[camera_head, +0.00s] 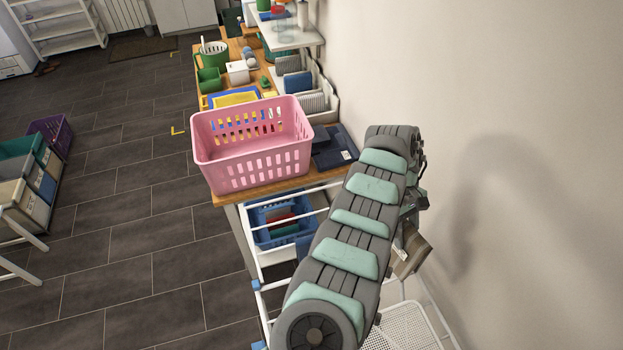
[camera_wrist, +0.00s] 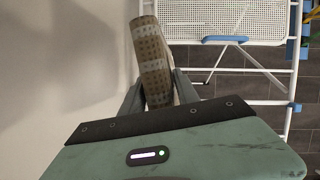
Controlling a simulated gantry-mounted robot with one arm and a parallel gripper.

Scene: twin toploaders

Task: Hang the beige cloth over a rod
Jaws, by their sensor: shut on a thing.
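The beige cloth (camera_wrist: 153,55), brownish with a checked pattern, is shut between the fingers of my gripper (camera_wrist: 159,92) in the wrist view. It stands out beyond the fingers as a folded strip. In the head view, part of the cloth (camera_head: 411,250) shows to the right of my arm, near the wall; the fingers are mostly hidden there. A white rack with rods (camera_wrist: 245,72) is to the right of the cloth in the wrist view, apart from it in the picture. White rods (camera_head: 290,206) also show left of my arm in the head view.
A pink basket (camera_head: 252,172) stands on the wooden worktop (camera_head: 225,199), with a dark folded item (camera_head: 334,148) beside it. A blue bin (camera_head: 268,233) sits below. A white perforated panel (camera_head: 408,332) is at the bottom. The wall (camera_head: 530,150) is close on the right.

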